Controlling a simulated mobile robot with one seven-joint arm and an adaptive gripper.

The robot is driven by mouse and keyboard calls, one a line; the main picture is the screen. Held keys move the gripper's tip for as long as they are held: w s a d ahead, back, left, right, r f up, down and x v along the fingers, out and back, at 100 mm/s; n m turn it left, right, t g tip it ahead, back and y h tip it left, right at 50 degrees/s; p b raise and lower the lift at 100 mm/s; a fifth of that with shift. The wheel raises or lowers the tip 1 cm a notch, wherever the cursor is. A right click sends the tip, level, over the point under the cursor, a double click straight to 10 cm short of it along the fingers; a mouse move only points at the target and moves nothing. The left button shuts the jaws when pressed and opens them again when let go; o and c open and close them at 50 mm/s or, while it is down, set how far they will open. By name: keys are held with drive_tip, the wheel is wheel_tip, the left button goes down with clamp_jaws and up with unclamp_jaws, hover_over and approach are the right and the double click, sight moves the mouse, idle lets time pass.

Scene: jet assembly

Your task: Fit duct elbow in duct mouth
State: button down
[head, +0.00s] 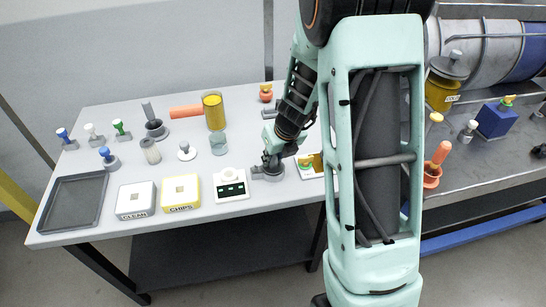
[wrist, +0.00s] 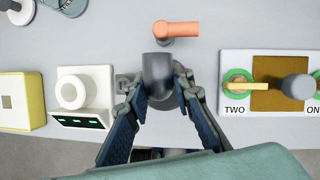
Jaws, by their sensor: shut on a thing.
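A dark grey, pipe-like part (wrist: 158,76), which looks like the duct elbow, is between the fingers of my gripper (wrist: 162,98) in the wrist view. The fingers are shut on its sides. In the head view my gripper (head: 272,160) is low over the front of the pale table, at a round grey base (head: 268,174). I cannot tell whether the part rests on that base or is lifted off it. I cannot make out the duct mouth for sure in either view; my arm hides part of the workspace.
A white box with a green display (wrist: 83,96) is left of my gripper, and a TWO/ONE board (wrist: 268,82) is right. An orange bent piece (wrist: 176,30) lies just behind. A grey tray (head: 75,203) is far left. A metal bench with a large cylinder (head: 485,50) is right.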

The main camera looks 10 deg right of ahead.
drive_tip(key=c, duration=1.6)
unclamp_jaws()
drive_tip(key=shift+f, duration=0.1)
